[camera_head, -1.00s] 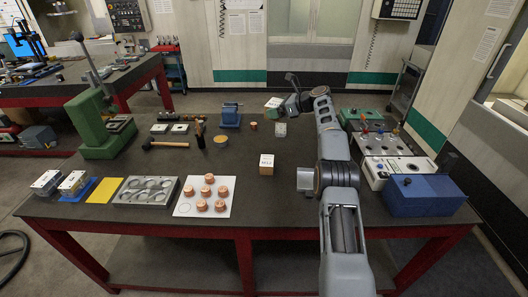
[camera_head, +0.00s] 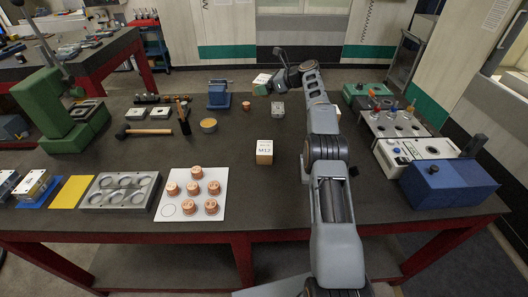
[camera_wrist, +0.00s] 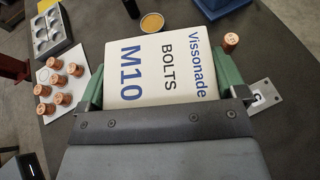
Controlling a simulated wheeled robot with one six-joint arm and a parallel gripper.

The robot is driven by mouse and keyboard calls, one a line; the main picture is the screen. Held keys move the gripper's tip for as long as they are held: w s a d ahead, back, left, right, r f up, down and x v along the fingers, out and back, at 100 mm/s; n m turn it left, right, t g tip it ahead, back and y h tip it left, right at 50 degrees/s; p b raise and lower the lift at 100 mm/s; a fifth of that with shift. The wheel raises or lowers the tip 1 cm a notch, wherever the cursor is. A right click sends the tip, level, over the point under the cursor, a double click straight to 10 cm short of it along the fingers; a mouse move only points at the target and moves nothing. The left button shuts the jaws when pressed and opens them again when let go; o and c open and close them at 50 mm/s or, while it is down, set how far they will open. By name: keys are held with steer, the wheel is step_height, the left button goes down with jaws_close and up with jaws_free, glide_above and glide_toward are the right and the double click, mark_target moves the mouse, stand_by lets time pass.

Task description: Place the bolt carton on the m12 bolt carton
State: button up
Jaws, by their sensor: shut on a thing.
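My gripper (camera_wrist: 160,92) is shut on the bolt carton (camera_wrist: 158,66), a white box marked "Vissonade BOLTS M10". Its green jaw pads sit on both sides of the carton. In the head view, the held carton (camera_head: 262,78) is tilted and above the far part of the table, left of the wrist. The M12 bolt carton (camera_head: 264,158), a small brown box with a white top marked M12, stands on the table nearer the camera, left of my arm. The two cartons are well apart. I cannot make out the M12 carton in the wrist view.
A white sheet (camera_head: 219,204) with several copper pieces lies left of the M12 carton. A small metal block (camera_head: 278,109) and a copper piece (camera_head: 246,106) stand behind it. A blue box (camera_head: 450,185) is at the right. Table around the M12 carton is clear.

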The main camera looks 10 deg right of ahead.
step_height(320, 180, down, 2)
steer(key=shift+s+f+b, duration=0.1)
steer(key=shift+f+b, duration=0.15)
steer(key=shift+b, duration=0.9)
steer(key=shift+s+a+f+b, duration=0.1)
steer(key=shift+s+f+b, duration=0.25)
steer(key=shift+b, duration=0.4)
steer(key=s+a+f+b, duration=0.2)
steer(key=s+f+b, duration=0.15)
steer(key=s, duration=0.45)
steer(key=b, duration=0.1)
glide_above(265, 147)
steer(key=f, duration=0.4)
steer(key=shift+w+f, duration=0.3)
steer(key=shift+w, duration=0.1)
steer(key=shift+s+f, duration=0.2)
steer(key=shift+f, duration=0.1)
steer(key=shift+s+f, duration=0.15)
steer(key=shift+f, duration=0.75)
steer(key=shift+s+f, duration=0.1)
steer(key=shift+f, duration=0.8)
steer(key=shift+f, duration=0.1)
